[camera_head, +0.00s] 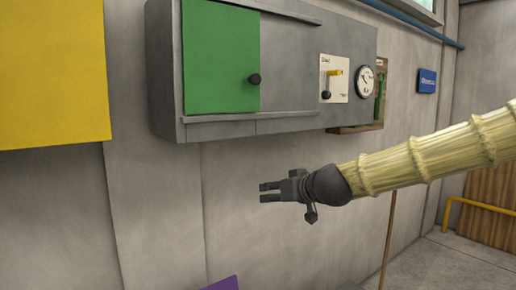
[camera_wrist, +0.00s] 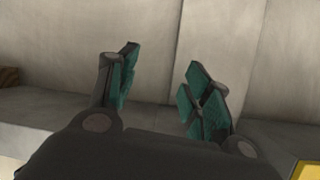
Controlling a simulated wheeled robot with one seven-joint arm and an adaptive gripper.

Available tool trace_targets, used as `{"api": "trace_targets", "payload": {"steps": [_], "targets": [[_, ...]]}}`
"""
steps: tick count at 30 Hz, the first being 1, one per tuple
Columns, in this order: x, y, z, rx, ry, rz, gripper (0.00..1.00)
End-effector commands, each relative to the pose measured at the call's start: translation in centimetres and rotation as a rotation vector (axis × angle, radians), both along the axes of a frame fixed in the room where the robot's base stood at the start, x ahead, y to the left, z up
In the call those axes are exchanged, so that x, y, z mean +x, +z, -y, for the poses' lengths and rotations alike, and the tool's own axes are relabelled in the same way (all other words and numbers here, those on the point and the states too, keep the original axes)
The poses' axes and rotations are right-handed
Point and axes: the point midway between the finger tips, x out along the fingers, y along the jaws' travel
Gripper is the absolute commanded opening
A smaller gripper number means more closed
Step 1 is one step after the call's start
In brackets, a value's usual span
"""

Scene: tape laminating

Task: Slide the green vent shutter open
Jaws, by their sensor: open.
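The green vent shutter (camera_head: 221,57) is a flat panel on the left part of a grey wall box (camera_head: 308,45). A dark round knob (camera_head: 254,79) sits near its right edge. Grey rails run along its top and bottom. My gripper (camera_head: 264,192) is in front of the wall, below the box and a little right of the knob's line, pointing left. It is open and empty, and touches nothing that I can see. In the wrist view its two teal-padded fingers (camera_wrist: 160,92) stand apart with the wall behind them. The shutter is not in the wrist view.
Right of the shutter are a small lever plate (camera_head: 334,90) and a round gauge (camera_head: 366,82). A yellow panel (camera_head: 52,75) hangs at the left. A blue sign (camera_head: 427,80) is on the wall at right. The wall below the box is bare.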

Motion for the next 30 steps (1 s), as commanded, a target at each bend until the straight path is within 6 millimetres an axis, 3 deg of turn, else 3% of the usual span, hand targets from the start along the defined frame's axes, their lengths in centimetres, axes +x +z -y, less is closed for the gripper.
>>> {"api": "trace_targets", "payload": {"steps": [1,3,6,9,12,17,30], "targets": [[-0.2,5.2,0.1,0.019,0.014,0.064,0.49],[-0.9,11.2,0.1,0.037,0.037,0.142,0.49],[-2.4,18.7,0.3,0.057,0.065,0.241,0.49],[-4.1,24.4,0.6,0.071,0.088,0.320,0.49],[-5.4,28.1,1.0,0.081,0.102,0.372,0.49],[-6.2,30.4,1.0,0.085,0.113,0.406,0.49],[-3.4,30.5,-1.1,0.085,0.113,0.404,0.49]]}}
